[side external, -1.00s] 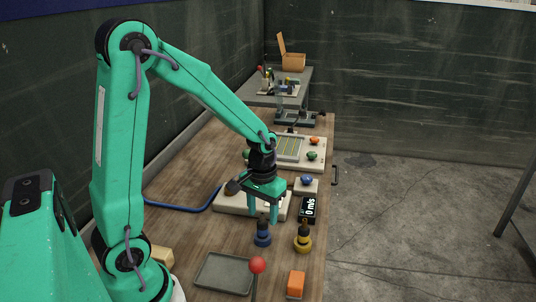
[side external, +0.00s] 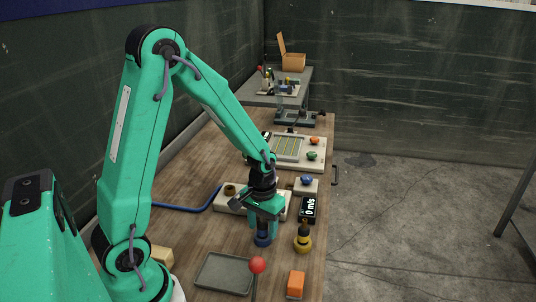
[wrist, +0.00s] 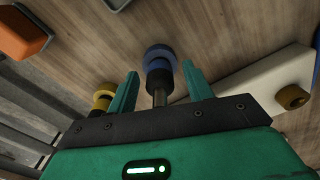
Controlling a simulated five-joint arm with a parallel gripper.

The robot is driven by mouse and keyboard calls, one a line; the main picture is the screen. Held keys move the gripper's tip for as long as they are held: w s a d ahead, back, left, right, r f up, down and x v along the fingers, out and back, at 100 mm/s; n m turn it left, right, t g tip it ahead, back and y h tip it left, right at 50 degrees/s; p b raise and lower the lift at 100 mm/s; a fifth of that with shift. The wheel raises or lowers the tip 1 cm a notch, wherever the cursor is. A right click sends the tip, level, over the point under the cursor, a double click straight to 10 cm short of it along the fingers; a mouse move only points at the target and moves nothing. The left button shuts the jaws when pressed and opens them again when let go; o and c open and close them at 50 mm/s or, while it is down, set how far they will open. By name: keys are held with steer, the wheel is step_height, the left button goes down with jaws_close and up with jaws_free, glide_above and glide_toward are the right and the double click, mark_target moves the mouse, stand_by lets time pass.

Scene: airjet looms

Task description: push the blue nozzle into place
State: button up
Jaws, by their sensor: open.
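The blue nozzle (side external: 263,240) stands upright on the wooden bench, with a blue round base and a darker, narrower top. My gripper (side external: 264,228) is directly above it, pointing down, with its green fingers around the nozzle's upper part. In the wrist view, the blue nozzle (wrist: 159,58) shows between the two spread fingers of my gripper (wrist: 160,86), with gaps on both sides. A cream block (side external: 230,203) lies just behind the gripper, with a brass ring on top at its left end and a blue hose at that end. My gripper partly hides the block.
A yellow nozzle (side external: 303,241) stands close to the right of the gripper. A 0 m/s display (side external: 308,209) is behind it. A grey tray (side external: 224,273), a red ball on a stick (side external: 257,265) and an orange block (side external: 296,284) are in front. A button panel (side external: 315,158) lies farther back.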

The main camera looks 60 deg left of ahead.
steer(key=c, duration=1.1)
steer(key=shift+r, duration=0.2)
steer(key=shift+r, duration=0.8)
step_height(320, 180, up, 2)
steer(key=shift+r, duration=0.1)
steer(key=s+d+r, duration=0.4)
steer(key=d+r, duration=0.3)
steer(key=d, duration=0.4)
steer(key=shift+s, duration=0.1)
